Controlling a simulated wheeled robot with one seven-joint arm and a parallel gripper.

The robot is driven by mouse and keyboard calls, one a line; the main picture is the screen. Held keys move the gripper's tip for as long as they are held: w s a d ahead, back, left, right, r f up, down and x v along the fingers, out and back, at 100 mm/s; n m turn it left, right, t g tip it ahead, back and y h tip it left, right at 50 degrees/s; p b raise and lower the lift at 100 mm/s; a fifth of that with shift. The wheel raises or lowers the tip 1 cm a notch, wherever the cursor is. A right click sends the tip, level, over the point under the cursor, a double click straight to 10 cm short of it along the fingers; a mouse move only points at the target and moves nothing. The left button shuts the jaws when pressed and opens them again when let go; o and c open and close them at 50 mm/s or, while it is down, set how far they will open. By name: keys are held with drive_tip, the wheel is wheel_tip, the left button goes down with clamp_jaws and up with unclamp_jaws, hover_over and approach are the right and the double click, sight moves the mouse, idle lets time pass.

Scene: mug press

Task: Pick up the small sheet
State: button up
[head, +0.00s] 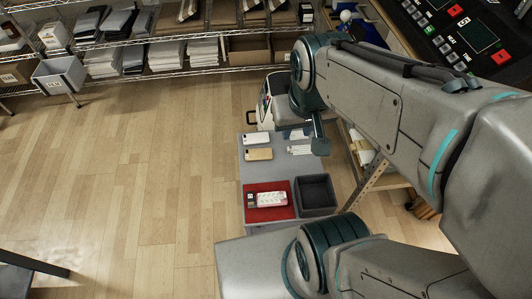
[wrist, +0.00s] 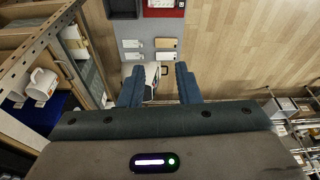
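Several small flat pieces lie on the grey tabletop (head: 282,178). On the right side are a pale piece (head: 300,149) and a white-and-blue piece (head: 297,134); on the left are a white piece (head: 257,139) and a tan piece (head: 259,154). I cannot tell for sure which is the small sheet. In the wrist view the pale pair (wrist: 133,43) is at left and the tan piece (wrist: 167,43) at right. My gripper (wrist: 159,80) is open and empty, its fingers wide apart. In the head view it (head: 320,146) appears by the table's right edge, partly hidden by my arm.
A red tray (head: 284,214) with a white item and a dark empty bin (head: 316,194) sit at the table's near end. A white machine (head: 265,112) stands beyond. A wooden bench with a white mug (wrist: 41,84) is beside the table.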

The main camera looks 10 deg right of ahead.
idle(0.4)
drive_tip(key=shift+o, duration=0.5)
drive_tip(key=m+g+b, duration=0.1)
drive_tip(key=g+b, duration=0.2)
drive_tip(key=b, duration=2)
hover_over(285, 194)
wheel_tip(285, 194, down, 47)
drive_tip(key=f+b, duration=0.1)
drive_tip(key=f, duration=0.2)
drive_tip(key=f+b, duration=0.1)
drive_tip(key=f, duration=0.2)
drive_tip(key=f+b, duration=0.1)
drive_tip(key=f, duration=0.2)
drive_tip(key=shift+s+a, duration=0.2)
drive_tip(key=shift+s, duration=0.15)
drive_tip(key=f+b, duration=0.1)
drive_tip(key=f, duration=0.1)
drive_tip(key=f+b, duration=0.2)
drive_tip(key=f, duration=0.1)
drive_tip(key=shift+w+d+f, duration=0.15)
drive_tip(key=shift+w+f, duration=0.1)
drive_tip(key=shift+f, duration=0.05)
drive_tip(key=shift+r, duration=0.1)
clamp_jaws()
